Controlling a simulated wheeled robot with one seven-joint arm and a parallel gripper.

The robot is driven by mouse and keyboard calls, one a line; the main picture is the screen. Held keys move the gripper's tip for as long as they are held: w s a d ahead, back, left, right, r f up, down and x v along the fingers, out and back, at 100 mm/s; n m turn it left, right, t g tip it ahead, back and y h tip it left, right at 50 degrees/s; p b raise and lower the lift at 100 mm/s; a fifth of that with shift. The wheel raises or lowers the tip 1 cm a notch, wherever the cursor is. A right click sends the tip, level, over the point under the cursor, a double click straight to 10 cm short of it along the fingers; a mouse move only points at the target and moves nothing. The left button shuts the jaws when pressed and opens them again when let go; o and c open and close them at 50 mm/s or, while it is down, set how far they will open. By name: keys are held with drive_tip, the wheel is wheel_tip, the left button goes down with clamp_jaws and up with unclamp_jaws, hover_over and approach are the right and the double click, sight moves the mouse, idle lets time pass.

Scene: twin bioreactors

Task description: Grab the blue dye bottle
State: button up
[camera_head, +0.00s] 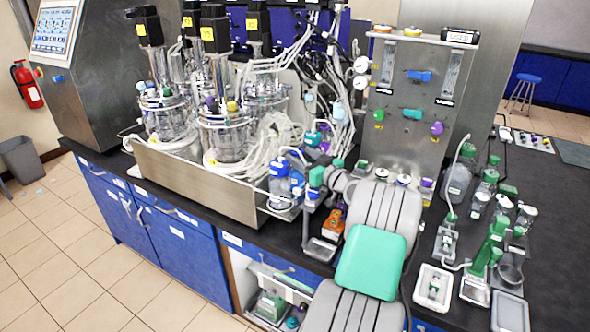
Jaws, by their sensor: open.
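The blue dye bottle (279,182) is a clear bottle with blue liquid and a blue cap. It stands upright at the front right corner of the steel bioreactor tray (198,182), with tubing around its top. My grey arm, with a teal cover, comes up from the bottom edge and bends left at the wrist. My gripper (326,178) is just right of the bottle, at about its height, and appears open and apart from it. Its fingers are small and partly lost among green and blue fittings, so their exact gap to the bottle is unclear.
Glass bioreactor vessels (222,135) and loose white tubing crowd the space behind the bottle. A steel panel (412,105) with valves stands behind my arm. An orange device (333,224) sits below the wrist. Green-capped bottles and small trays (433,287) stand at the right.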

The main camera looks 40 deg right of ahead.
clamp_jaws()
idle(0.7)
idle(0.7)
